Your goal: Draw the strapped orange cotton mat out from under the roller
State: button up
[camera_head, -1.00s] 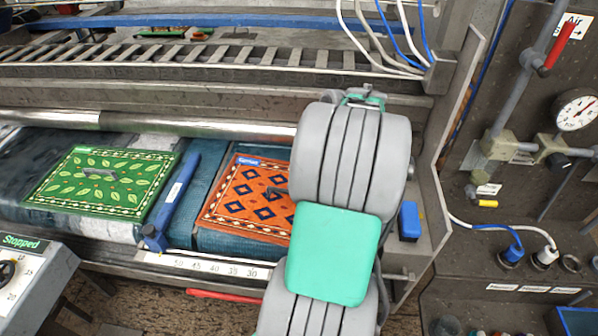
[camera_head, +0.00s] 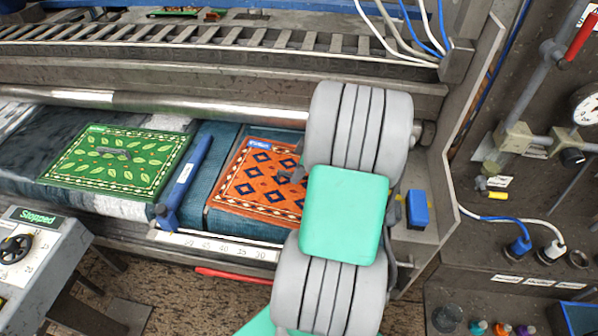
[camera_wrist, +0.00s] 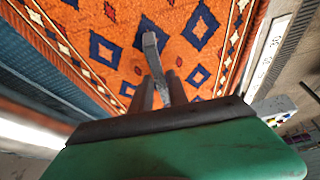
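The orange cotton mat (camera_head: 262,187), with dark blue diamonds and a patterned border, lies flat on the blue bed in front of the metal roller (camera_head: 210,108). Its far edge lies close to the roller; I cannot tell whether any of it is underneath. My arm hides its right part. A grey strap (camera_wrist: 151,48) stands up from the mat in the wrist view. My gripper (camera_wrist: 160,80) is at the strap, low over the mat, with dark fingers close on both sides of it. They appear shut on the strap, though the contact is partly hidden.
A green leaf-patterned mat (camera_head: 115,165) lies to the left, beyond a blue divider bar (camera_head: 185,182). A scale strip (camera_head: 215,246) runs along the front edge. A blue block (camera_head: 417,209) and an upright metal side plate (camera_head: 470,130) stand right of my arm.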

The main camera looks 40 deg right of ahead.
grip_shut()
dwell(1.0)
